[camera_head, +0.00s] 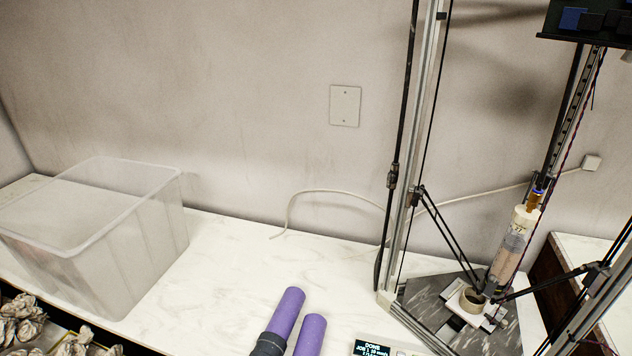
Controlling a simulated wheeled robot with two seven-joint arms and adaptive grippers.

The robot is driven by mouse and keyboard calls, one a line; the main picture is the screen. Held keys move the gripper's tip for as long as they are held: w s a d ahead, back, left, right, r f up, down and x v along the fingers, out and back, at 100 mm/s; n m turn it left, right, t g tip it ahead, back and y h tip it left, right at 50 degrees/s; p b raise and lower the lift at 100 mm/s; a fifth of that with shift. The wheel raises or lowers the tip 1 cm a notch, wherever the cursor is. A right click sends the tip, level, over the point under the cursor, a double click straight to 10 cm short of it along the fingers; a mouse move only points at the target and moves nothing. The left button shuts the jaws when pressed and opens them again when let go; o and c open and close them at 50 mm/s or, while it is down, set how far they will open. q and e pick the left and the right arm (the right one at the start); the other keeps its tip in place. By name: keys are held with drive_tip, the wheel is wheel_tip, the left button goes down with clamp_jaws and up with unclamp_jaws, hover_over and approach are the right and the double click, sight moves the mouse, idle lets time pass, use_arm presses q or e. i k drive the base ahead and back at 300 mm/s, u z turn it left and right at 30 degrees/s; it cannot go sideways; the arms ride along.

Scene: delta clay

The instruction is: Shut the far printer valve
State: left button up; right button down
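A tall delta clay printer (405,175) stands at the right of the head view, with dark belts and thin black arms. A clay-filled syringe-like cartridge (512,245) hangs tilted inside it, with an amber fitting and a small blue part (540,181) at its top. I cannot tell which part is a valve or how any valve is set. A small round clay piece (471,300) sits on a pale plate on the printer's dark bed (425,303), under the cartridge. Neither of my grippers is in view.
A translucent empty bin (140,245) stands on the white counter (235,262) at the left. Two purple cylinders (288,311) lie at the bottom middle, near a small lit display (377,349). Crumpled lumps (75,343) fill the bottom left. A pale cable runs along the wall.

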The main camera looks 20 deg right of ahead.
sight(390, 179)
drive_tip(key=u, duration=0.15)
drive_tip(key=k, duration=0.55)
drive_tip(key=z, duration=1.2)
drive_tip(key=i, duration=0.75)
drive_tip(key=u, duration=1.3)
